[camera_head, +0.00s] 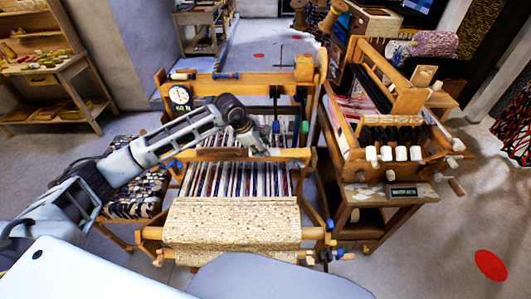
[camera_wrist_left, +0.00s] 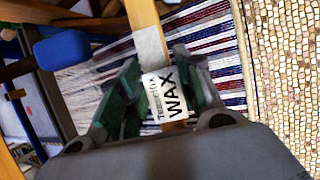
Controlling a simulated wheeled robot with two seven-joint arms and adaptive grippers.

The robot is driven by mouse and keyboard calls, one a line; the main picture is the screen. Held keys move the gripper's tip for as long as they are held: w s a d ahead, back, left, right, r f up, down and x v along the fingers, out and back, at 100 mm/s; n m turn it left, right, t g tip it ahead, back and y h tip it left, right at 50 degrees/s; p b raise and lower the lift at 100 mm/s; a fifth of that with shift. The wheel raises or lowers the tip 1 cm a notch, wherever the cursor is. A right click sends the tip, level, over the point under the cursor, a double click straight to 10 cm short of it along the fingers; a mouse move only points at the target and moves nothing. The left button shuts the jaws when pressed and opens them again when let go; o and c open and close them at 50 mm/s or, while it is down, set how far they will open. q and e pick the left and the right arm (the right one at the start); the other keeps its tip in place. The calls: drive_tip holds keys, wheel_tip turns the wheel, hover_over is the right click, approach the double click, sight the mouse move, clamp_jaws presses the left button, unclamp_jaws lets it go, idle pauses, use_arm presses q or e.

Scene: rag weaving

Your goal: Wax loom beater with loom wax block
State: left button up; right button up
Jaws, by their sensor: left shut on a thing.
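The loom beater (camera_head: 215,154) is a wooden bar running across the floor loom above the striped warp. It also shows in the left wrist view as a light wooden bar (camera_wrist_left: 143,14). My left gripper (camera_head: 264,150) is over the right half of the beater. In the left wrist view, its dark green fingers (camera_wrist_left: 163,88) are shut on the loom wax block (camera_wrist_left: 168,95), which has a white label reading "WAX". A pale end beyond the label lies in line with the beater; I cannot tell whether they touch. My right gripper is not in view.
Woven cloth (camera_head: 232,222) covers the loom's front. A smaller loom (camera_head: 385,120) stands on a wooden table at the right. A patterned bench (camera_head: 135,195) is at the left. A round dial (camera_head: 180,97) sits on the loom's upper left. Open floor lies at the right.

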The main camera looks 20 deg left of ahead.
use_arm(q)
drive_tip(key=shift+w+a+r+b, duration=0.15)
drive_tip(key=shift+w+a+b, duration=0.05)
drive_tip(key=shift+w, duration=0.45)
drive_tip(key=shift+w+a+r+b, duration=0.15)
drive_tip(key=shift+w+a+b, duration=0.05)
drive_tip(key=shift+w, duration=0.45)
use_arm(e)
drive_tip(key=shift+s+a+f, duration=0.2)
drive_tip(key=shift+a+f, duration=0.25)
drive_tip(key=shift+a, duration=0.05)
use_arm(q)
drive_tip(key=shift+s, duration=0.1)
drive_tip(key=shift+s+d+f+b, duration=0.15)
drive_tip(key=shift+s+d, duration=0.05)
drive_tip(key=shift+s, duration=0.35)
drive_tip(key=shift+s+d+f+b, duration=0.15)
drive_tip(key=shift+s+f, duration=0.05)
drive_tip(key=shift+s, duration=0.35)
drive_tip(key=shift+s+d+f+b, duration=0.15)
drive_tip(key=shift+s+d, duration=0.05)
drive_tip(key=shift+s, duration=0.35)
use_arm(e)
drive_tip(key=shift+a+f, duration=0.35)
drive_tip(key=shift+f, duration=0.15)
use_arm(q)
drive_tip(key=shift+w+r, duration=0.1)
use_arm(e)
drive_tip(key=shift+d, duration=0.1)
